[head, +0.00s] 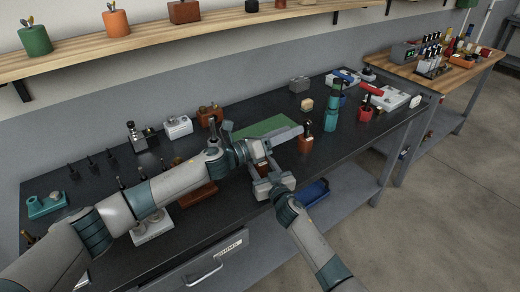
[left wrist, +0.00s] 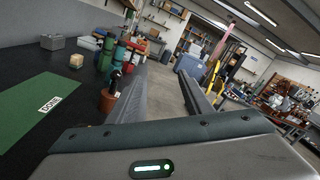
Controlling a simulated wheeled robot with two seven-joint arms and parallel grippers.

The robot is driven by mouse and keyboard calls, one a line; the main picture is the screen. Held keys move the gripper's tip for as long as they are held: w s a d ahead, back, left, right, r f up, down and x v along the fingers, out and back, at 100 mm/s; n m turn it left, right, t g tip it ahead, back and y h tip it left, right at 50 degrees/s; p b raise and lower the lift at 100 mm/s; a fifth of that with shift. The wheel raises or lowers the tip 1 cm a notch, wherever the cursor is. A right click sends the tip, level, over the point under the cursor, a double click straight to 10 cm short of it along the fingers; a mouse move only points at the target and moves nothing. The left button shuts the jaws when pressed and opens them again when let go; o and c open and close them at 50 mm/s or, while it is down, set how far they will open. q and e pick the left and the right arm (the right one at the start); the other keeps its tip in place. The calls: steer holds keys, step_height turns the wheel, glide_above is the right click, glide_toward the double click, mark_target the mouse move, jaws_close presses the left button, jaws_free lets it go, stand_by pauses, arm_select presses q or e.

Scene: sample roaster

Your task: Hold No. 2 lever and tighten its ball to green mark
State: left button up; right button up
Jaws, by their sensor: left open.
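My left gripper (head: 283,151) is open over the front part of the bench, its fingers pointing right. In the left wrist view its two fingers (left wrist: 165,95) stand wide apart with nothing between them. My right gripper (head: 270,181) comes up from the lower right, close below the left one; its jaws are too small and overlapped to read. A reddish-brown pot with a black-topped lever (head: 305,141) stands just right of the left gripper; it also shows in the left wrist view (left wrist: 110,98), outside the left finger. I cannot tell which lever is No. 2. No green mark on a lever is readable.
A green mat (head: 268,127) lies behind the left gripper, labelled DONE in the left wrist view. Teal cups (head: 331,118), a red pot (head: 365,112) and a small tan block (head: 307,103) stand to the right.

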arm_select(q)
steer(key=s+d+r+n+t+h, duration=0.25)
steer(key=s+r+n+h, duration=0.4)
steer(key=s+n, duration=0.45)
steer(key=a+r+n+t+y, duration=0.1)
steer(key=a+n+t+y, duration=0.4)
steer(key=n+t+y, duration=0.8)
steer(key=a+f+n+g+y, duration=0.3)
steer(key=f+n+y, duration=0.1)
steer(key=f+n, duration=0.4)
steer(key=a+f+n+g+y, duration=0.3)
steer(key=f+n, duration=0.4)
steer(key=n, duration=0.3)
steer(key=shift+w+f+n+g+y, duration=0.25)
steer(key=shift+f+n+g+y, duration=0.1)
steer(key=shift+g+y, duration=0.25)
steer(key=shift+w, duration=0.1)
steer(key=w, duration=1.1)
steer(key=shift+w+d, duration=0.2)
steer(key=shift+w, duration=0.2)
